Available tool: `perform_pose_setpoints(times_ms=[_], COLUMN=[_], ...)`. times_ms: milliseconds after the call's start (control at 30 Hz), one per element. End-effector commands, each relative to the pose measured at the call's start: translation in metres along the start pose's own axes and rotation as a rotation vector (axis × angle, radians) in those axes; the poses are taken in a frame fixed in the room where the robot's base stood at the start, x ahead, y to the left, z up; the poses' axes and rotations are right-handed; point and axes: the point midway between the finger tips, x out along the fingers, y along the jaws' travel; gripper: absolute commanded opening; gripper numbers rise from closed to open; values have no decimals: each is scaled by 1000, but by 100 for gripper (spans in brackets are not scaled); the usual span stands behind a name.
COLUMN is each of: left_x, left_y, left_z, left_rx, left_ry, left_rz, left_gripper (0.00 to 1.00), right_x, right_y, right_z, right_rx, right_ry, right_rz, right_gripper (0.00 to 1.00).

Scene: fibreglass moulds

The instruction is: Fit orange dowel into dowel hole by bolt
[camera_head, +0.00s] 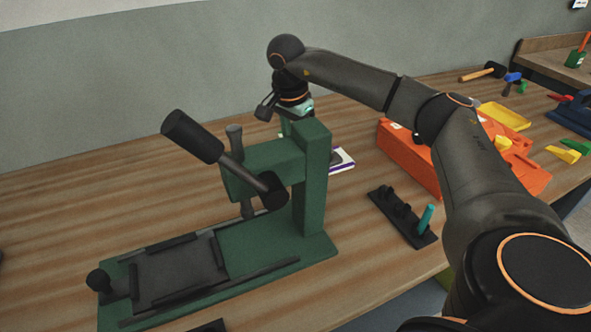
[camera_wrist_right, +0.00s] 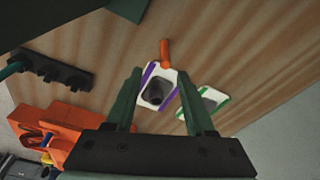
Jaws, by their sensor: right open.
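In the right wrist view, the orange dowel (camera_wrist_right: 165,53) stands out just beyond my fingertips, at the far end of a white, purple-edged piece (camera_wrist_right: 150,98) with a dark round shape on it. My right gripper (camera_wrist_right: 160,74) is open, its green fingers apart on either side of that piece, with nothing held. In the head view, the right gripper (camera_head: 288,108) is behind the green press, its fingers mostly hidden. The purple-edged piece (camera_head: 342,161) partly shows right of the press. I cannot make out the bolt or the dowel hole. My left gripper is not in view.
The green press (camera_head: 318,185) with a black-handled lever stands close to my right arm. A black rack (camera_head: 392,208) holds a teal dowel (camera_head: 425,218). An orange box (camera_head: 397,145) is at right. A green-edged white piece (camera_wrist_right: 217,94) lies nearby.

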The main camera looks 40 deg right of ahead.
Motion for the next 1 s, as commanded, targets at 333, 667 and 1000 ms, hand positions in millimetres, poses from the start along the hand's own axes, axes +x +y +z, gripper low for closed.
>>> perform_pose_setpoints(times_ms=[333, 667, 1000], left_x=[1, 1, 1], left_y=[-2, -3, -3], left_z=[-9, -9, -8], left_rx=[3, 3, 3], left_ry=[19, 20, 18], left_rz=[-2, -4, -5], left_gripper=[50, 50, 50], right_x=[46, 49, 48], right_y=[-6, -6, -6], right_z=[6, 6, 6], right_rx=[1, 0, 0], right_ry=[1, 0, 0], right_rz=[2, 1, 1], right_gripper=[55, 48, 10])
